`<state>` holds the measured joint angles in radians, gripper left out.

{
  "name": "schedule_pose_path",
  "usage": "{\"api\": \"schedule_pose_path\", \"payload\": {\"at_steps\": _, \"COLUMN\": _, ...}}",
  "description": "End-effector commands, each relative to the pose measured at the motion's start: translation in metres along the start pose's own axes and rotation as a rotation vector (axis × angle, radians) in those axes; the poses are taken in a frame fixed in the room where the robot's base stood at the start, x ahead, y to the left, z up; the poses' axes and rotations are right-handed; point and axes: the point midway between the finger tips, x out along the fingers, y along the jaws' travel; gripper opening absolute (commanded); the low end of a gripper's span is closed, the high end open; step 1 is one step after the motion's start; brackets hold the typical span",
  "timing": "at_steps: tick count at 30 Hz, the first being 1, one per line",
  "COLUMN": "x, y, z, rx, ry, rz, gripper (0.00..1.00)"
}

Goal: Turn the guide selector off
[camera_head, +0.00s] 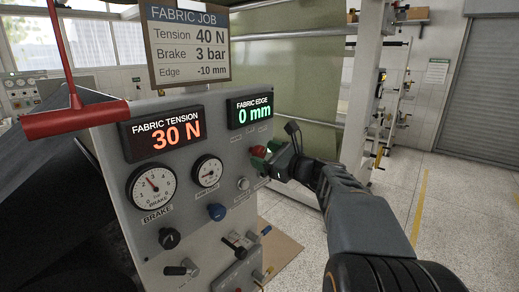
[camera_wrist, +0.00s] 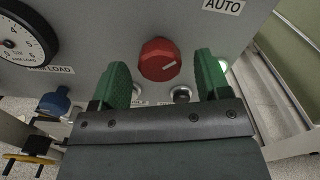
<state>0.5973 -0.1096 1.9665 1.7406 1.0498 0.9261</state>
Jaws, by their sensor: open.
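A red selector knob (camera_wrist: 159,60) with a white pointer mark sits on the grey panel, below and left of an AUTO label (camera_wrist: 223,5). The mark slants toward the upper right. My gripper (camera_wrist: 163,68) is open, with one green finger on each side of the knob and gaps between. I cannot tell how deep the fingers reach around it. In the head view the red knob (camera_head: 258,152) shows beside my gripper (camera_head: 270,155), which partly covers that part of the panel. Lettering below the knob is partly hidden by my gripper.
The panel (camera_head: 222,150) carries a FABRIC TENSION display (camera_head: 162,133) reading 30 N, a FABRIC EDGE display (camera_head: 250,110) reading 0 mm, gauges and a blue knob (camera_head: 217,211). A job sign (camera_head: 188,42) lists 40 N, 3 bar and -10 mm. Floor at the right is clear.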

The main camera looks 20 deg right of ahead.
Motion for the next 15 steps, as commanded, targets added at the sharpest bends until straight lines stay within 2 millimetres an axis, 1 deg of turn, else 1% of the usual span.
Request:
{"api": "schedule_pose_path", "payload": {"at_steps": 1, "x": 0.007, "y": 0.0, "z": 0.002, "rx": 0.002, "ry": -0.001, "rz": 0.003, "gripper": 0.7}}
{"api": "schedule_pose_path", "payload": {"at_steps": 6, "x": 0.022, "y": 0.0, "z": 0.001, "rx": 0.0, "ry": -0.001, "rz": 0.002, "gripper": 0.7}}
{"api": "schedule_pose_path", "payload": {"at_steps": 10, "x": 0.026, "y": 0.0, "z": 0.0, "rx": 0.0, "ry": 0.0, "rz": 0.001, "gripper": 0.7}}
{"api": "schedule_pose_path", "payload": {"at_steps": 15, "x": 0.028, "y": 0.0, "z": 0.0, "rx": -0.001, "ry": 0.0, "rz": 0.001, "gripper": 0.7}}
